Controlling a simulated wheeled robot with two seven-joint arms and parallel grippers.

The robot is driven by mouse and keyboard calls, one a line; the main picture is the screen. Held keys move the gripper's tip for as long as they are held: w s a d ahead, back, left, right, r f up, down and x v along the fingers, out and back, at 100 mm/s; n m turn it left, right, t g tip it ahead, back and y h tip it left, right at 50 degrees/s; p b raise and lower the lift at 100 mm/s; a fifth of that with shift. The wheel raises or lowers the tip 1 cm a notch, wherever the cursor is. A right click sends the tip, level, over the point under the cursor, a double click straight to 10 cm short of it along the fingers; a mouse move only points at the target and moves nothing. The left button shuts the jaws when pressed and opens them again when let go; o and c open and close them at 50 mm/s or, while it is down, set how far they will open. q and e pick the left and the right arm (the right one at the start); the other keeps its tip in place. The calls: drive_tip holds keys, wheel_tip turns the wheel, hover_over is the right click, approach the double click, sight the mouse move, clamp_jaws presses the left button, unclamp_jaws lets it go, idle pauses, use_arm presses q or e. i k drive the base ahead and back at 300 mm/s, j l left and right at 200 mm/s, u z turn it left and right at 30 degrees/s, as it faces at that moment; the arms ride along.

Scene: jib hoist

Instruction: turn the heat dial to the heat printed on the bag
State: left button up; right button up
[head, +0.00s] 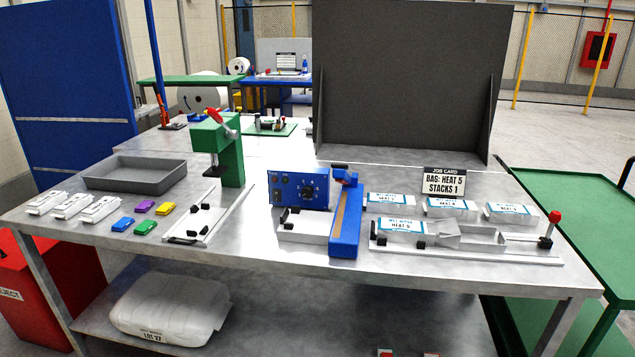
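The heat dial (308,191) is a dark round knob on the front of the blue sealer box (288,186). Its pointer is too small to read. The job card (443,184) reads "BAG: HEAT 5 STACKS 1". A white bag with a blue-edged label (402,226) lies in the metal fixture right of the sealer; its label seems to read "HEAT 5". Several similar bags (450,208) lie in a row behind it, their print hard to read. Neither of my grippers is in view.
The sealer's blue arm (346,222) stands right of the dial. A green press (218,150), a grey tray (148,173) and several coloured blocks (145,207) are to the left. A red-knobbed lever (552,226) stands at the right. The bench front below the sealer is clear.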

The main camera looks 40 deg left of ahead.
sight(307, 192)
drive_tip(key=j, duration=0.45)
drive_tip(key=k+j+z, duration=0.15)
drive_tip(key=j, duration=0.25)
drive_tip(key=k+j, duration=0.1)
drive_tip(key=j, duration=0.35)
drive_tip(key=j+z, duration=0.1)
drive_tip(key=j, duration=0.3)
drive_tip(key=k+j+z, duration=0.1)
drive_tip(key=j, duration=0.3)
drive_tip(key=k+j, duration=0.1)
drive_tip(key=j, duration=0.25)
drive_tip(key=k+j, duration=0.15)
drive_tip(key=j, duration=0.25)
drive_tip(key=k+j, duration=0.1)
drive_tip(key=j, duration=0.25)
drive_tip(key=k+j, duration=0.15)
drive_tip(key=j, duration=0.25)
